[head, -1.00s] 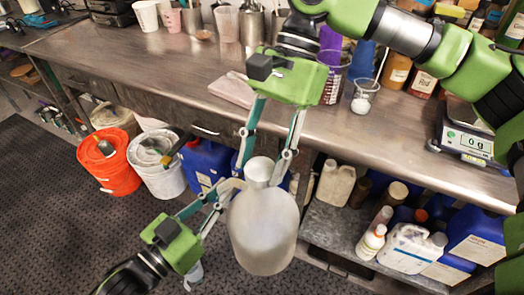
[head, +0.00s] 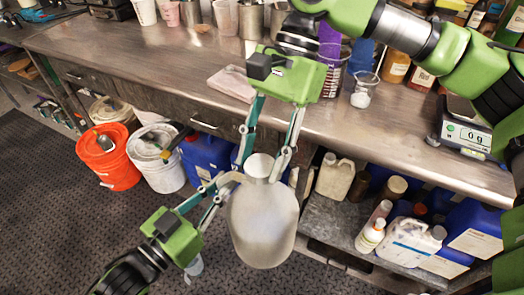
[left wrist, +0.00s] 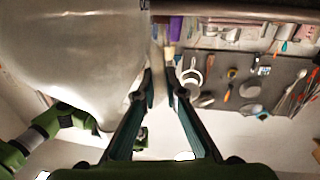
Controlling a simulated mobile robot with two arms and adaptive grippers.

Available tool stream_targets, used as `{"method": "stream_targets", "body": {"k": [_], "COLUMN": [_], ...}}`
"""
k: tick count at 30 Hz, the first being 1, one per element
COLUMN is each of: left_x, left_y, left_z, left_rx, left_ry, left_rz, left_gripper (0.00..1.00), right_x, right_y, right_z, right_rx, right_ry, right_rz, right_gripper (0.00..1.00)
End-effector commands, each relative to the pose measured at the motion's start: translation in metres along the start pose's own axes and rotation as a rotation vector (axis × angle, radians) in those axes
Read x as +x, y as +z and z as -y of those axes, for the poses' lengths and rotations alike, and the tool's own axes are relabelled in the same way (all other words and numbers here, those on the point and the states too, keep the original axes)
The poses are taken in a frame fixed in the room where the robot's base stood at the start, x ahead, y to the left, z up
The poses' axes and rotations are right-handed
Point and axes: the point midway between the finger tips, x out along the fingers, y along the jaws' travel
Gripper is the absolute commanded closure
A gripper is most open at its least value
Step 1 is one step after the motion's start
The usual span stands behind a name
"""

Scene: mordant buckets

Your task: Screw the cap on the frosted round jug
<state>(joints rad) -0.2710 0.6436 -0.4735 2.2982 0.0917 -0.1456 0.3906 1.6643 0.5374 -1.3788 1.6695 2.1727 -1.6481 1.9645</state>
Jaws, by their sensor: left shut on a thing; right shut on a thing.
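The frosted round jug (head: 263,225) is held upright in front of the bench, off the floor. My left gripper (head: 228,184) is shut on its handle at the jug's left side. In the left wrist view the jug's pale body (left wrist: 70,55) fills the upper left, and my left gripper (left wrist: 160,82) closes around the pale handle strip. My right gripper (head: 259,172) comes down from above and is shut on the pale round cap (head: 259,163) at the jug's mouth. The cap appears to sit on the neck; its threads are hidden.
An orange bucket (head: 108,156) and a white bucket (head: 156,160) stand at left. A lower shelf (head: 330,228) holds several bottles and jugs.

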Motion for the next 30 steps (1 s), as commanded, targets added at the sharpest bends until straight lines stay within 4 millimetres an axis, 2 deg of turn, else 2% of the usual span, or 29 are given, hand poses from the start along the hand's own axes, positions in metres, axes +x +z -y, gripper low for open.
{"method": "stream_targets", "body": {"k": [8,21,25,30], "left_x": [0.0001,0.0,0.0,0.0], "left_y": [-0.0008,-0.0008,-0.0008,-0.0007], "left_z": [-0.0002,-0.0003,-0.0003,-0.0004], "left_rx": [0.0,0.0,0.0,0.0], "left_ry": [0.001,0.001,0.001,0.001], "left_rz": [-0.002,-0.002,-0.002,-0.002], "left_gripper": [1.0,1.0,1.0,1.0], "right_x": [0.0024,0.0032,0.003,0.0026], "right_y": [-0.0015,-0.0006,0.0002,0.0004], "right_z": [-0.0011,-0.0054,-0.0053,-0.0051], "right_rx": [0.039,0.625,0.728,0.776], "right_ry": [-0.023,-0.367,-0.428,-0.455], "right_rz": [-0.002,-0.003,0.003,0.009], "right_gripper": [0.71,0.71,0.71,0.71]}}
